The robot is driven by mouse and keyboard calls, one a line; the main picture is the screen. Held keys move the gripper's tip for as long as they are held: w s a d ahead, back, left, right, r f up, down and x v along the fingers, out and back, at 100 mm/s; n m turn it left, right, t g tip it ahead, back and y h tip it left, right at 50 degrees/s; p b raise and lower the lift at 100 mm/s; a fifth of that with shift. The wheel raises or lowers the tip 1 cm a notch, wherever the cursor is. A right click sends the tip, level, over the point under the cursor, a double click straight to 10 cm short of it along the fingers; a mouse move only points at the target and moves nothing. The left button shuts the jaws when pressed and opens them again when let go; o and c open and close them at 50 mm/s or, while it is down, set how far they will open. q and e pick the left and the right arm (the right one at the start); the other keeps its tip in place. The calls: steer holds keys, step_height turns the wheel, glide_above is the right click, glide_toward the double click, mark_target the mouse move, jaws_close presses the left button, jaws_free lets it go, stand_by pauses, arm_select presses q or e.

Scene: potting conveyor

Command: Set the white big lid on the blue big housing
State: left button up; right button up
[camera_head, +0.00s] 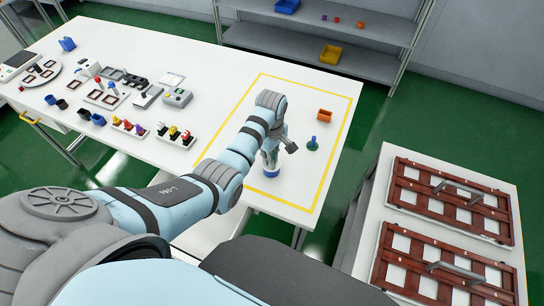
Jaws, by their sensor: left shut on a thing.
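My left gripper (280,144) hangs over the right part of the white table, inside the yellow outline. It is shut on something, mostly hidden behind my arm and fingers. A small pale piece (269,158) shows just under the fingers; I cannot tell for sure whether it is the white big lid. A blue part (271,173), likely the blue big housing, shows low under the gripper at the table. I cannot tell whether the pale piece touches it. My right gripper is not in view.
An orange open box (325,115) and a blue-and-green piece (312,144) stand right of the gripper. Several small parts and trays crowd the table's left half. A side table with brown frames (443,225) stands at right. Shelves (315,45) stand behind.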

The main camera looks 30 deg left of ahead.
arm_select(q)
steer(key=shift+f, duration=0.15)
steer(key=o, duration=0.8)
step_height(320, 180, up, 8)
steer(key=shift+f, duration=0.25)
